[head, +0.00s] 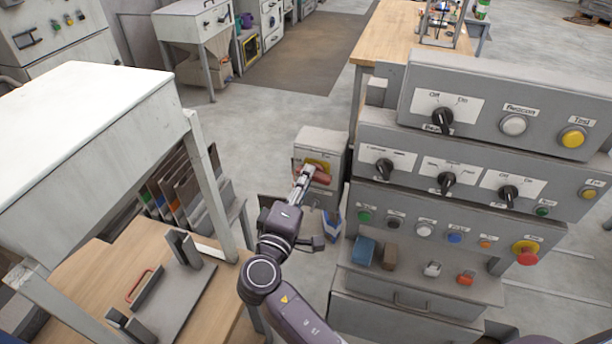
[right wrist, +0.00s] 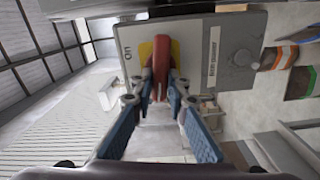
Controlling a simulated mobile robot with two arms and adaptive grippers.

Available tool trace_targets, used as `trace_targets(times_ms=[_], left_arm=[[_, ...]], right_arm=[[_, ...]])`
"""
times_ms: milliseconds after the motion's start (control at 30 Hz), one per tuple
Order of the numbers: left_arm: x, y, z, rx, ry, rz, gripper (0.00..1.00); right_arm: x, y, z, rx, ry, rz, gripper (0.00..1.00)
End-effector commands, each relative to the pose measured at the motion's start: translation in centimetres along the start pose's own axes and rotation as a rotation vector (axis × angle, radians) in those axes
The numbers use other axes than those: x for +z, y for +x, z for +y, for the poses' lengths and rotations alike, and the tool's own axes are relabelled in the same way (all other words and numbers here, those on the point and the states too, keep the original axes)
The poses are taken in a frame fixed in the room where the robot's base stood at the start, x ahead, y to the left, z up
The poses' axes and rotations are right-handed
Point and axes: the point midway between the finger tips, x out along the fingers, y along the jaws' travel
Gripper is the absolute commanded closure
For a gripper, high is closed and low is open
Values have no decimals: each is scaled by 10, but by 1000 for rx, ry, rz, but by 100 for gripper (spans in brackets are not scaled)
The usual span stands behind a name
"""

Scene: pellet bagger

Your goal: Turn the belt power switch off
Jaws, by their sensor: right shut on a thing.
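The belt power switch is a grey box (head: 320,145) in the middle of the head view, with a yellow plate and a red handle (head: 321,175). In the right wrist view the red handle (right wrist: 161,62) stands upright in the picture over the yellow plate (right wrist: 146,52). An "On" label (right wrist: 128,54) shows left of the plate; no "Off" label can be made out. My right gripper (head: 304,175) is at the box front, its fingers (right wrist: 160,92) shut on the red handle. My left gripper is not in view.
A control panel (head: 478,138) with several knobs and buttons stands close on the right. A white-topped frame (head: 90,110) and a wooden bench (head: 215,290) are on the left. Open floor (head: 265,125) lies behind the box.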

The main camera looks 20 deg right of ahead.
Motion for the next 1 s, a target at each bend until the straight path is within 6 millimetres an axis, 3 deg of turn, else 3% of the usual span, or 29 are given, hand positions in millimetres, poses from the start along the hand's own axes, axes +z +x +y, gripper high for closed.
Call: trace_targets(times_ms=[333,900,933,1000], left_arm=[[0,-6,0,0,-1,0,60],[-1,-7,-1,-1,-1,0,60],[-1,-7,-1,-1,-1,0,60],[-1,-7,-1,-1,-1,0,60]], right_arm=[[0,1,0,4,-144,-1,100],[0,1,0,5,-172,-1,100],[0,1,0,5,-172,-1,82],[0,1,0,4,-171,-1,75]])
